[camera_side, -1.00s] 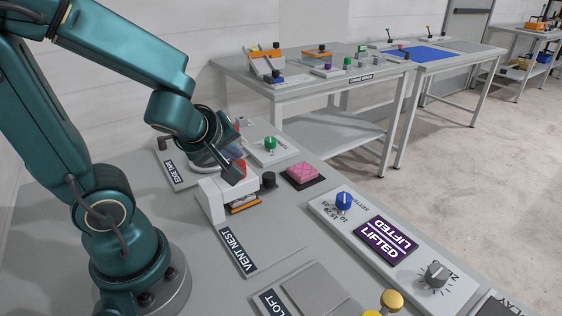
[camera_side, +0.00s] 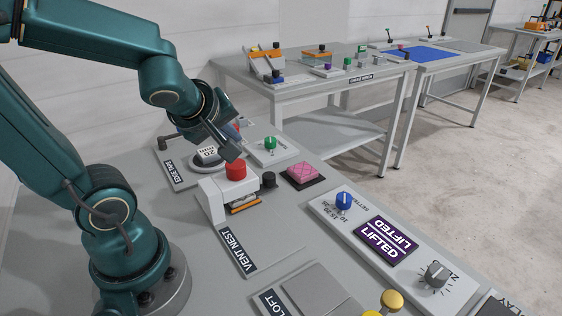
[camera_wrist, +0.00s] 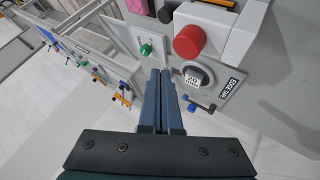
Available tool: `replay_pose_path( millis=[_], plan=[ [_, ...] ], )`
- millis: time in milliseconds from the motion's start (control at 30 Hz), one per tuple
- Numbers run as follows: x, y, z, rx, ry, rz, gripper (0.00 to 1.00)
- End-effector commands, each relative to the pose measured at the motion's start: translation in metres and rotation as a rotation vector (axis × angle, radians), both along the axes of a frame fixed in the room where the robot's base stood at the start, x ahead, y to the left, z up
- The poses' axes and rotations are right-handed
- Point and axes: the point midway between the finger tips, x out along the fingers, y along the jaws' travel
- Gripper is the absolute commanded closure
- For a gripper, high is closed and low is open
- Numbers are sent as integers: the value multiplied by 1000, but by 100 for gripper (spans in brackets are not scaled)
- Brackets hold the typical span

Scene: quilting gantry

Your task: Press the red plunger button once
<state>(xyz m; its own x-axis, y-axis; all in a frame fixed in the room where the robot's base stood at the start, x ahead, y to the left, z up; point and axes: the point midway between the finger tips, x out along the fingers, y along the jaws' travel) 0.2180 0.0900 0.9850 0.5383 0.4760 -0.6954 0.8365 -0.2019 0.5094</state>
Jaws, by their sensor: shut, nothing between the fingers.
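The red plunger button (camera_side: 236,170) sits on top of a white bracket-like housing (camera_side: 213,196) beside the "VENT NEST" label. In the wrist view the red button (camera_wrist: 189,42) lies above and right of the fingertips. My gripper (camera_side: 233,153) is shut and empty, its tips a little above and behind the button in the side view, apart from it. In the wrist view my gripper's fingers (camera_wrist: 161,72) lie side by side, pointing toward the green knob and the round dial.
Near the button are a black knob (camera_side: 268,179), a pink quilted pad (camera_side: 302,172), a green knob (camera_side: 270,143) and a round dial marked 20 (camera_side: 207,155). A purple "LIFTED" display (camera_side: 388,240) and blue knob (camera_side: 344,200) lie to the right.

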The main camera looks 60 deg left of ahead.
Motion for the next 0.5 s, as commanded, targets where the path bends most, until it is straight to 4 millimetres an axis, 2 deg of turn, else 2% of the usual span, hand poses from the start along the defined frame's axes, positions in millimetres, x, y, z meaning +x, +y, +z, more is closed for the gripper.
replay_pose_path(
  millis=[200,500],
  plan=[
    [0,1,19,0,-3,4,100],
    [0,0,23,0,2,0,100]
  ],
)
